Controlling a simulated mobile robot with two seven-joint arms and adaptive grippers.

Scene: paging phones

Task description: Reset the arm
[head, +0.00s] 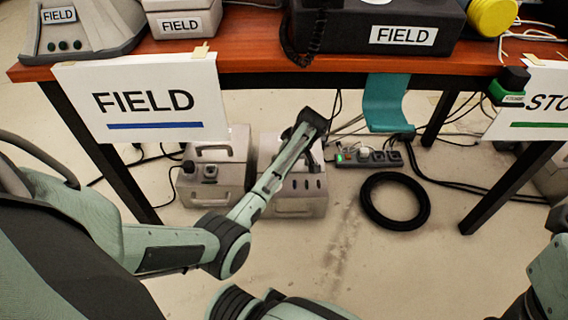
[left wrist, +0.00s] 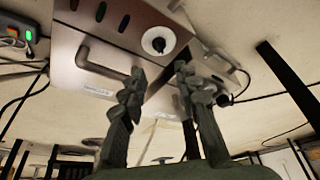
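My left arm (head: 265,190) comes in from the left and reaches under the front of the table, with its dark wrist end (head: 312,120) raised above the right grey box. Its fingers are not clear in the head view. In the left wrist view my left gripper (left wrist: 160,76) has two dark fingers standing apart with nothing held between them. They show in front of a grey box (left wrist: 105,25) with a handle and a round knob; I cannot tell the distance. Part of my right arm (head: 550,270) shows at the right edge; its gripper is out of view.
A wooden table (head: 270,58) carries several devices marked FIELD. A FIELD sign (head: 145,100) hangs from its front. Below are two grey boxes, a power strip (head: 365,158), cables and a black coil (head: 395,226). Dark table legs stand on both sides; the front floor is clear.

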